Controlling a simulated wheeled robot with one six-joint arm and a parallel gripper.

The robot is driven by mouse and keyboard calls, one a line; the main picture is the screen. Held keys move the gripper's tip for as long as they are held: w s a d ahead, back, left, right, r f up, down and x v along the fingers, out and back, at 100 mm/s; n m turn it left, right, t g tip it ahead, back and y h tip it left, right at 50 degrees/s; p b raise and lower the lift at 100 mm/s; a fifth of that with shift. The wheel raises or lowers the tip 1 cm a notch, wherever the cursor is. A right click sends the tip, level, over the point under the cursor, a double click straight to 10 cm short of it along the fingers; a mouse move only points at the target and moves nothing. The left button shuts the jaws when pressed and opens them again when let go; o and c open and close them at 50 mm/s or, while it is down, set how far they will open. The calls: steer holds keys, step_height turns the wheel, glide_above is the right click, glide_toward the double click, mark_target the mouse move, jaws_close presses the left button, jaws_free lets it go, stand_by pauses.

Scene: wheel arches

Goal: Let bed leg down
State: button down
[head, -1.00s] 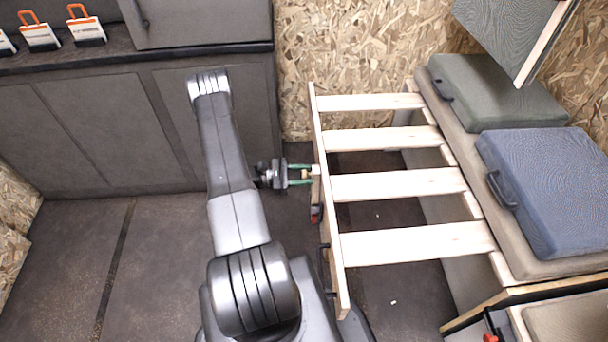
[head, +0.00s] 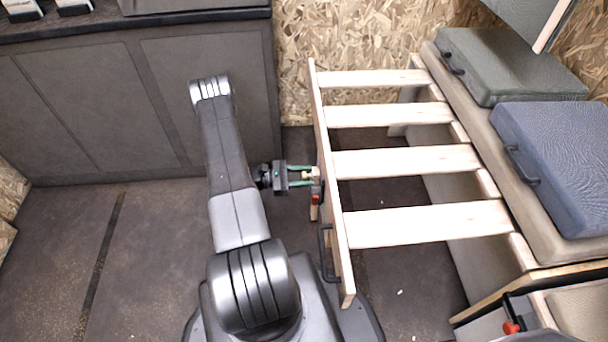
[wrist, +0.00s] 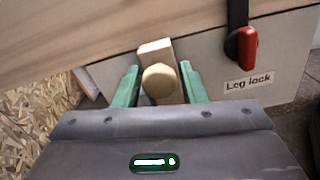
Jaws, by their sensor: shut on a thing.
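My gripper (head: 305,174) is shut on a round wooden knob (wrist: 161,82) at the outer side of the bed frame. Its green fingers are on both sides of the knob in the wrist view. A short, slightly tilted wooden piece, apparently the bed leg (wrist: 155,50), shows behind the knob; the rest of it is hidden. The slatted bed frame (head: 332,215) reaches out from the bench. A red-ended lever (wrist: 246,45) labelled "Leg lock" points down to the right of the knob; its red part also shows in the head view (head: 316,197).
A dark handle (head: 326,252) is on the frame's outer rail. The bench (head: 470,130) carries a green cushion (head: 510,65) and a blue cushion (head: 560,165). Grey cabinets (head: 90,110) stand at the left. Bare floor (head: 150,240) lies left of my arm.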

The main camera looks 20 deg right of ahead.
steer(key=shift+f, duration=0.35)
steer(key=shift+r, duration=0.1)
steer(key=c, duration=1.1)
jaws_free()
steer(key=shift+o, duration=0.2)
steer(key=shift+a, duration=0.1)
steer(key=p+v, duration=0.2)
steer(key=v, duration=1.1)
steer(key=shift+a, duration=0.35)
steer(key=shift+w+d, duration=0.1)
steer(key=b+x, duration=0.1)
steer(key=x, duration=1.2)
steer(key=shift+d+b, duration=0.35)
steer(key=shift+b, duration=0.05)
steer(key=shift+r, duration=0.1)
